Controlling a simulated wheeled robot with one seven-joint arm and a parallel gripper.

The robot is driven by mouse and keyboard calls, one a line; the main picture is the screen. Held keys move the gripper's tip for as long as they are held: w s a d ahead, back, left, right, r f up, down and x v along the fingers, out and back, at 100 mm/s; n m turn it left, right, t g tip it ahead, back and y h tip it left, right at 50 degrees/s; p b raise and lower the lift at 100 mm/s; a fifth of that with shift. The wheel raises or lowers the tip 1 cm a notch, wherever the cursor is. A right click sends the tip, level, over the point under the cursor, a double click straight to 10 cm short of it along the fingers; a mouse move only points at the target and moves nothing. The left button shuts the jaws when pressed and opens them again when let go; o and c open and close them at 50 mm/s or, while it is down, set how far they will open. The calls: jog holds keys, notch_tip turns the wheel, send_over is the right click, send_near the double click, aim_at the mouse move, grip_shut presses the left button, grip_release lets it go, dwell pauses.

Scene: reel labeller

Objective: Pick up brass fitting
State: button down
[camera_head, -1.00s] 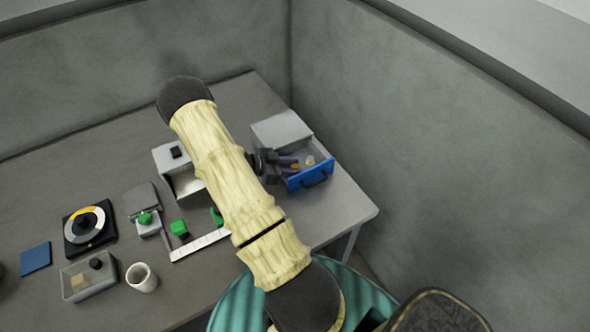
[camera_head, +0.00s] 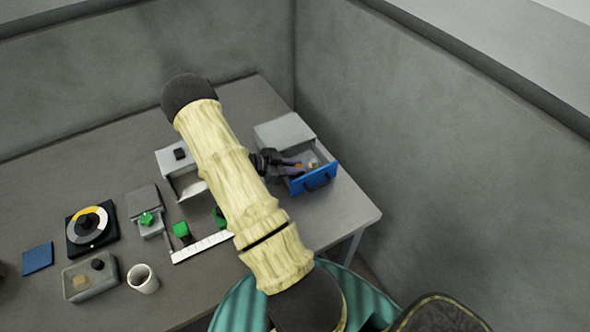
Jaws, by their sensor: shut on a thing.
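An open drawer (camera_head: 333,171) with a blue front sticks out of a grey cabinet (camera_head: 280,129) at the table's right side. My gripper (camera_head: 296,166) reaches into the drawer from the left, partly hidden by my arm. The fitting is small and mostly hidden by the fingers. I cannot tell whether it is clear of the drawer floor. A small pale item (camera_head: 313,163) lies in the drawer just right of the fingertips.
A white box-shaped device (camera_head: 174,160) stands left of my arm. Green parts (camera_head: 181,230), a white ruler strip (camera_head: 200,247), a dial (camera_head: 87,226), a clear bin (camera_head: 88,278), a white cup (camera_head: 142,279) and a blue pad (camera_head: 38,258) occupy the table's left and front.

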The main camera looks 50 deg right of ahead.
notch_tip(320, 180, up, 9)
jog(key=shift+b, duration=0.6)
dwell(0.3)
